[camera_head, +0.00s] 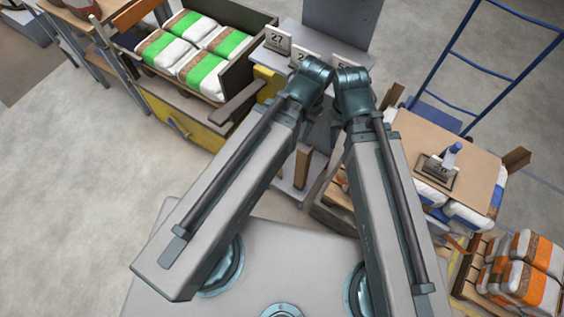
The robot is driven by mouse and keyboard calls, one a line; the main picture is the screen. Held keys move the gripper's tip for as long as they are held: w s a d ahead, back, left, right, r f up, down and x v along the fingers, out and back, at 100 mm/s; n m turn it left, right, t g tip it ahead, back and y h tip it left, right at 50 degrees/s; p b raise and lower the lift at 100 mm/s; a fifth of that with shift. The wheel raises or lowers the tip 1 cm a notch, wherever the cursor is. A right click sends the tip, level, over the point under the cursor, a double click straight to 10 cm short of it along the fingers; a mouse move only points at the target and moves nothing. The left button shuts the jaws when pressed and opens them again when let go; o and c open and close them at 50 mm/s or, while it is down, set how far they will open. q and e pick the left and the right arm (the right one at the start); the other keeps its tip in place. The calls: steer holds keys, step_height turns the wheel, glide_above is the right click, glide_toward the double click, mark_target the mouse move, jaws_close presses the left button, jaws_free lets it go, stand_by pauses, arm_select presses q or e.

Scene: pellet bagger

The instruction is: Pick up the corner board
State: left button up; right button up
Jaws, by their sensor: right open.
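A brown upright piece (302,166), which looks like a corner board, stands on a low grey shelf (293,198) in the middle of the head view, between my two forearms. Its upper end is hidden near my left arm. Two similar brown pieces stand at the corners of the covered bag stack on the right, one at its far left (393,95) and one at its right (516,158). My right gripper (337,132) points down beyond my right wrist, mostly hidden by it, and is open. My left gripper is behind my left wrist, and its fingers cannot be made out.
A bin of white-and-green bags (195,52) stands at the upper left above a yellow panel (180,122). Numbered plates (278,39) stand on a grey table. A brown sheet (440,135) bearing a stamp-like tool (440,165) covers the right stack. Orange-striped bags (528,283) lie lower right. Floor at left is clear.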

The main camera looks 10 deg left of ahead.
arm_select(q)
steer(key=w+a+f+m+b, duration=0.3)
steer(key=w+f+m+b, duration=0.1)
steer(key=f+m+b, duration=0.2)
steer(key=w+a+f+m+b, duration=0.4)
steer(key=w+f+m+b, duration=0.1)
steer(key=f+b, duration=0.3)
steer(key=w+a+f+m+h+b, duration=0.1)
steer(key=w+a+f+m+b, duration=0.2)
steer(key=f+m+b, duration=0.3)
steer(key=shift+w+a+f+m+b, duration=0.15)
steer(key=shift+w+f+b, duration=0.2)
steer(key=shift+f, duration=0.3)
steer(key=shift+w+a+f+m+b, duration=0.15)
steer(key=shift+w+f+b, duration=0.15)
steer(key=shift+f, duration=0.35)
step_height(320, 180, down, 9)
steer(key=b, duration=0.8)
steer(key=shift+r+b, duration=0.2)
steer(key=shift+b, duration=0.1)
step_height(320, 180, down, 5)
steer(key=b, duration=0.5)
steer(key=shift+w+f, duration=0.1)
steer(key=shift+w, duration=0.05)
jaws_close()
